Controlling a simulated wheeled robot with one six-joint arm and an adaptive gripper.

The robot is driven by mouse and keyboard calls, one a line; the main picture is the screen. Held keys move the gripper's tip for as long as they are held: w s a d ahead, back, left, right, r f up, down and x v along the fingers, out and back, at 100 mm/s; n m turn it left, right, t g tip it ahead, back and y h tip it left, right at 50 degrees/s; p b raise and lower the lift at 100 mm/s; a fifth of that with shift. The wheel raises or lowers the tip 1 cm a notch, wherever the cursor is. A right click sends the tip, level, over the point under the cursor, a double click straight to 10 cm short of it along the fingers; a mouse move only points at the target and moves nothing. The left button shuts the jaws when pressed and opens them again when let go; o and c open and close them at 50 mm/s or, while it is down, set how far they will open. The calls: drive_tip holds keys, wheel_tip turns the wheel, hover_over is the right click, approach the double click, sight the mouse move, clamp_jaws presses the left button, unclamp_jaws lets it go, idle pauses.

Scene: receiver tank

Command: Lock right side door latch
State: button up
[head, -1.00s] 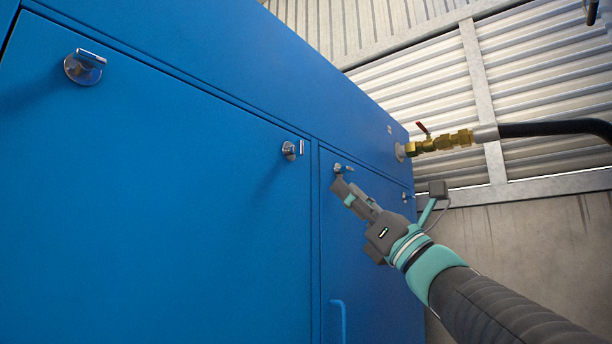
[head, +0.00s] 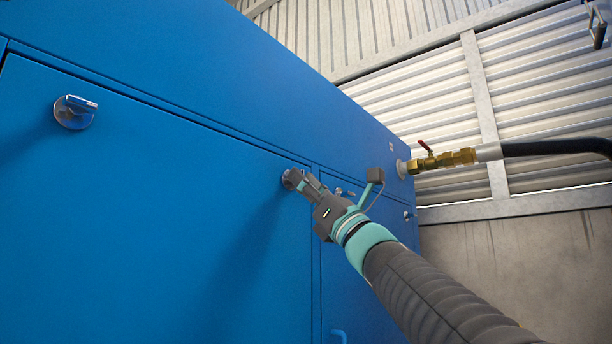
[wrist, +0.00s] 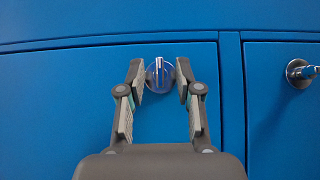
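A round metal door latch (wrist: 160,74) sits near the upper right corner of the large blue door (head: 150,180). In the wrist view its handle stands upright between my fingertips. My gripper (wrist: 160,80) is open, with one finger on each side of the latch and a small gap visible at each side. In the head view my gripper (head: 293,180) is at this latch and hides most of it. Whether the fingers touch the latch cannot be told.
Another latch (head: 75,112) is at the door's upper left, its handle lying sideways. A narrower door to the right carries a latch (wrist: 302,73) and a blue pull handle (head: 339,336). A brass valve (head: 440,160) with a red lever and black hose (head: 560,147) projects at the right.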

drive_tip(key=shift+a, duration=0.1)
clamp_jaws()
drive_tip(key=shift+s+m+t+h+b, duration=0.1)
drive_tip(key=shift+m+t+h+b, duration=0.45)
drive_tip(key=shift+m, duration=0.25)
drive_tip(key=m+h+p, duration=0.1)
drive_tip(key=m+h, duration=0.5)
drive_tip(key=m, duration=0.2)
drive_tip(key=m+t+h+p, duration=0.1)
drive_tip(key=m+h, duration=0.4)
drive_tip(key=m, duration=0.3)
drive_tip(key=r+m+h+p, duration=0.1)
drive_tip(key=m+h, duration=0.5)
drive_tip(key=m, duration=0.1)
drive_tip(key=shift+s+a+m+t+h, duration=0.2)
drive_tip(key=shift+s+m+t+h, duration=0.05)
drive_tip(key=shift+m+t+h, duration=0.15)
drive_tip(key=shift+r, duration=0.1)
